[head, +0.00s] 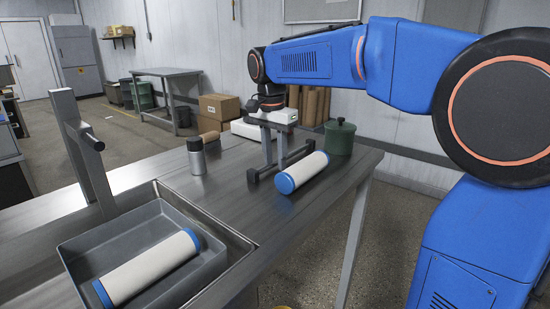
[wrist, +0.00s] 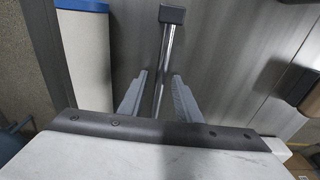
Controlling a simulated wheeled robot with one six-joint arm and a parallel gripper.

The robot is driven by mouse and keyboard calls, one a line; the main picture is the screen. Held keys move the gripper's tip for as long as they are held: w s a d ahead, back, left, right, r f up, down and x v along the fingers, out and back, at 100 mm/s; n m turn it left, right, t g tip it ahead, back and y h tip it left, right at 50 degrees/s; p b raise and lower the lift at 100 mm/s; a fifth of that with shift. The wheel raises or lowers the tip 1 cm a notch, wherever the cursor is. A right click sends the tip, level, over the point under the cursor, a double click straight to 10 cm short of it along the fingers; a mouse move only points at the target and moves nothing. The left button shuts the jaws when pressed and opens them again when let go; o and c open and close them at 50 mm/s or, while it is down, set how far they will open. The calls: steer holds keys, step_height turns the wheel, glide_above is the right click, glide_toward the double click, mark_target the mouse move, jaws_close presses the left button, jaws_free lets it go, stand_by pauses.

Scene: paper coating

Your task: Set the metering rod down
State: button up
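The metering rod (head: 271,171) is a thin steel bar with dark end blocks. In the head view it appears to lie on the steel table (head: 225,185), just left of a white roll with blue ends (head: 305,171). My gripper (head: 275,161) points down over the middle of the rod. In the wrist view the rod (wrist: 164,50) runs between the two grey fingers of my gripper (wrist: 159,76), with a small gap visible on each side. The fingers look open. The rod's near end is hidden by the gripper body in the wrist view.
A green pot (head: 340,138) stands behind the roll. A metal bottle with a black cap (head: 196,158) and a brown cylinder (head: 209,137) stand left of my gripper. At the front left, a grey tray (head: 92,246) holds another white roll (head: 148,269). The table right of the tray is clear.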

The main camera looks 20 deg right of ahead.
step_height(320, 180, up, 12)
steer(key=shift+s+a, duration=0.3)
steer(key=shift+a, duration=0.1)
steer(key=shift+r, duration=0.1)
stand_by(0.3)
